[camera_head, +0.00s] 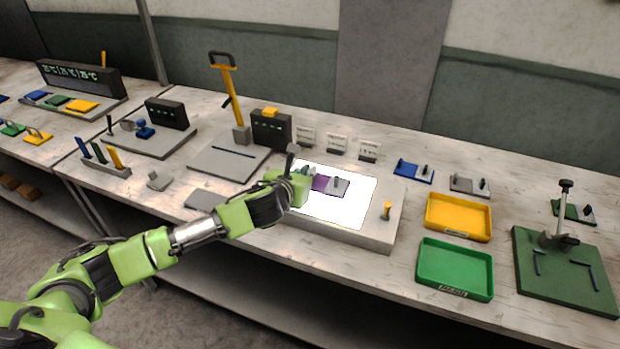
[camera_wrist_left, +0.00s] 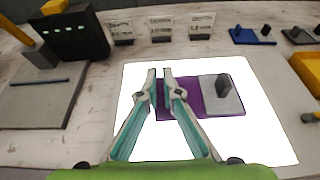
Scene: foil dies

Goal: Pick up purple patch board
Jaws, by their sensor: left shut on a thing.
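The purple patch board (camera_head: 321,183) lies on the bright white panel of a light box (camera_head: 378,232). In the left wrist view the board (camera_wrist_left: 193,90) has a grey plate with a dark upright peg on its right part. My left gripper (camera_head: 309,173) reaches over the board's left part. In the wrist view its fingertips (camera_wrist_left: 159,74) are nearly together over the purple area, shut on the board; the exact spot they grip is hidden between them. The board looks flat on the panel, with no clear gap beneath. My right gripper is not in view.
A yellow peg (camera_head: 387,209) stands on the light box's right end. Right of it are a yellow tray (camera_head: 458,217), a green tray (camera_head: 455,268) and a blue board (camera_head: 413,171). A grey press with a yellow lever (camera_head: 228,80) stands left. Small sign cards (camera_head: 337,143) stand behind.

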